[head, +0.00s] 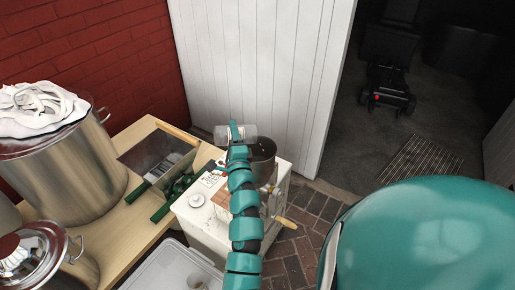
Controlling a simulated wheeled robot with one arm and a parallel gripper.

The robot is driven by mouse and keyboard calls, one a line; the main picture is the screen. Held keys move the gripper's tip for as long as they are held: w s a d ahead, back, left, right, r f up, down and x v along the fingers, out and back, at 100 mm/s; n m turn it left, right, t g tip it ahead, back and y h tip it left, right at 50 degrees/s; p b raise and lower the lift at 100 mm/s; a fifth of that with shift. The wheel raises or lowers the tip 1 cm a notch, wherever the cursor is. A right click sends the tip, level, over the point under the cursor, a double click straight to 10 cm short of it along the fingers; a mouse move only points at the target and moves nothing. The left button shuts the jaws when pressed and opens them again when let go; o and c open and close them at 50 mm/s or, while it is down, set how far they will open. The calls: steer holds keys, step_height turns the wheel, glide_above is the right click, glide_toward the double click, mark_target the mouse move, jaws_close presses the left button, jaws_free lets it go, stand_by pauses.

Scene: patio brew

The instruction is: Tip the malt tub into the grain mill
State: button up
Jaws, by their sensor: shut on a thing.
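My gripper (235,133) is at the far end of my teal arm, shut on a small clear tub (250,130), which appears to lie on its side in the air. The fingers and the arm hide part of the tub, and I cannot tell what is in it. Just below and right of it is a dark round hopper (263,158), open at the top, which seems to be the grain mill's. The mill appears to sit on a white cabinet (203,218), with a wooden-handled crank (286,222) at its right side. My arm covers much of the mill.
A wooden table (110,238) at left bears a large steel pot (72,170) with white cloth on top, a lidded pot (35,258) and a metal-and-wood box (160,150). A clear bin (150,270) is in front. A white door (255,60) stands behind; brick paving (300,255) lies right.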

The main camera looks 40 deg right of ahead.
steer(key=shift+s+d+r+m+g+h, duration=0.15)
steer(key=shift+d+r+m+h, duration=0.15)
steer(key=shift+m, duration=0.6)
steer(key=shift+s+d+r+m+g+h, duration=0.15)
steer(key=shift+d+r+m, duration=0.25)
steer(key=shift+m, duration=0.5)
steer(key=shift+s+d+r+m+g+h, duration=0.1)
steer(key=shift+d+r+m+g+h, duration=0.2)
steer(key=shift+m, duration=0.6)
stand_by(0.5)
steer(key=shift+w+a+f+n+t+y, duration=0.2)
steer(key=shift+a+n, duration=0.1)
steer(key=shift+n, duration=0.25)
steer(key=shift+w+a+f+n+t+y, duration=0.15)
steer(key=shift+a+f+n, duration=0.1)
steer(key=shift+n, duration=0.3)
steer(key=shift+a+f+n, duration=0.15)
steer(key=shift+n, duration=0.45)
steer(key=shift+a+f+n+y, duration=0.1)
steer(key=shift+n+y, duration=0.2)
